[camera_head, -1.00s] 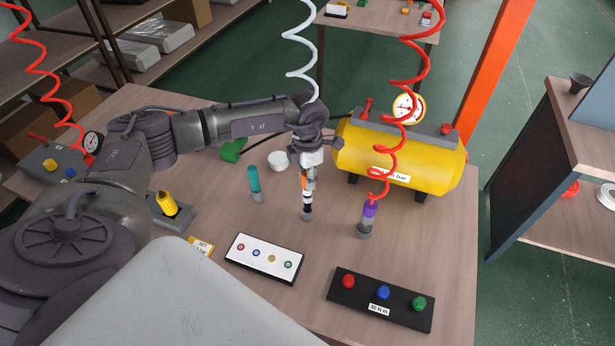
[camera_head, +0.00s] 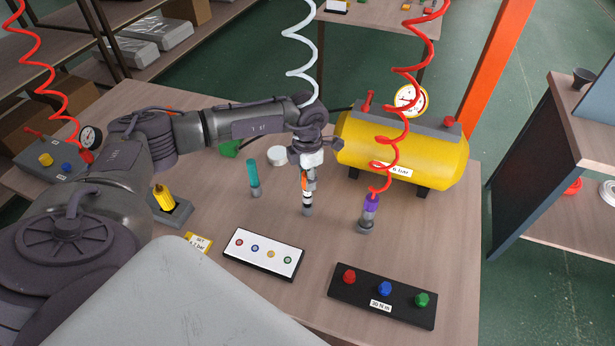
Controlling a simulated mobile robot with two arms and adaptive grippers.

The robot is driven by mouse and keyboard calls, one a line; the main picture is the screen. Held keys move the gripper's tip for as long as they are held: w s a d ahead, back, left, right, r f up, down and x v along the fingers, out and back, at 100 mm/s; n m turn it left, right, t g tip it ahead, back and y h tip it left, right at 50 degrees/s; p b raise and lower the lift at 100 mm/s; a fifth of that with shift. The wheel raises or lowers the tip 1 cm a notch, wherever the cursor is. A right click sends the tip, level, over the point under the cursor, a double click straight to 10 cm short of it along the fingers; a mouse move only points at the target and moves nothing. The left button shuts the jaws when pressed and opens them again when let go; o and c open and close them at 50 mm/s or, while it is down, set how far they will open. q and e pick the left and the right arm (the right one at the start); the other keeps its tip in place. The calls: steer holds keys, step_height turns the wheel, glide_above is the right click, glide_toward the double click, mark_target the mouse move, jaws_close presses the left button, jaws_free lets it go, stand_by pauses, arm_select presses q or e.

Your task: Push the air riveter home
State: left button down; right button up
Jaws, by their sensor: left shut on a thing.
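My left gripper (camera_head: 308,172) comes in from the left and points down over the middle of the table. It is shut on a slim upright tool with orange, black and white parts, apparently the air riveter (camera_head: 307,196). The riveter's lower end is at a small grey base on the tabletop; how deep it sits there is too small to tell. The gripper covers its upper part. A white coiled hose (camera_head: 301,40) hangs down to the top of the gripper. My right gripper is not in view.
A teal tool (camera_head: 252,172) stands to the left, a purple one (camera_head: 372,202) with a red hose to the right. A yellow tank (camera_head: 430,160) is behind. A white button panel (camera_head: 263,252) and a black panel (camera_head: 382,299) lie in front.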

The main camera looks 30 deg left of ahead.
arm_select(q)
steer(key=shift+f+b, duration=0.7)
steer(key=shift+f, duration=0.25)
steer(key=c, duration=0.8)
jaws_free()
steer(key=shift+o, duration=0.2)
step_height(320, 180, up, 12)
